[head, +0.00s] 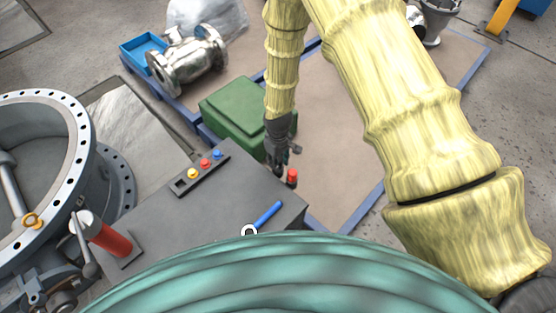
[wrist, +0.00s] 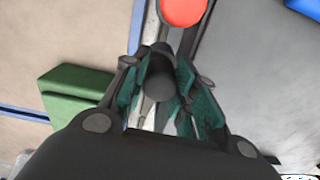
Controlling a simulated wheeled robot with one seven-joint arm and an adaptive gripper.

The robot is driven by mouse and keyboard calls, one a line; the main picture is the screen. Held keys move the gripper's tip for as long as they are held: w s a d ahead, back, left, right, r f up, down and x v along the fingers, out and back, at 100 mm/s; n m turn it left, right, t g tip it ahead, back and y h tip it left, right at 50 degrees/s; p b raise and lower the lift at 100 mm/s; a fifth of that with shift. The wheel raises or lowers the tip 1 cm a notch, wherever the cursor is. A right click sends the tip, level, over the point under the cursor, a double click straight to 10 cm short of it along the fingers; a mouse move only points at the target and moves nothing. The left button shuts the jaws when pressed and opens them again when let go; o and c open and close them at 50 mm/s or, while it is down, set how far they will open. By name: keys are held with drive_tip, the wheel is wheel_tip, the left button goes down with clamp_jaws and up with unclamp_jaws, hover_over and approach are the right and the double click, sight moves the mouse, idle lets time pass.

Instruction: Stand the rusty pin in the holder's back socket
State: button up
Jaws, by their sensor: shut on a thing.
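My gripper (head: 278,160) hangs beside the right-hand edge of the grey bench (head: 205,215), pointing down. In the wrist view my gripper (wrist: 160,90) has its teal-padded fingers shut on a dark, round-ended piece (wrist: 158,84). I see it nearly end-on and no rust colour shows, so I cannot tell for sure that it is the rusty pin. A dark strip (head: 180,187) with yellow, red and blue knobs lies on the bench, left of my gripper. I cannot tell whether it is the holder, and no back socket is clear.
A red-topped piece (head: 292,177) stands close by my gripper at the bench edge; its red top (wrist: 183,10) shows in the wrist view. A green box (head: 235,110) is behind. A blue-handled tool (head: 266,216) lies on the bench front. A red cylinder (head: 110,239) stands left.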

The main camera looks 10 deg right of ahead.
idle(0.3)
drive_tip(key=o, duration=1.2)
drive_tip(key=shift+c, duration=0.2)
drive_tip(key=shift+o, duration=0.5)
drive_tip(key=o, duration=0.4)
drive_tip(key=shift+r+p, duration=2.2)
drive_tip(key=shift+r, duration=1.3)
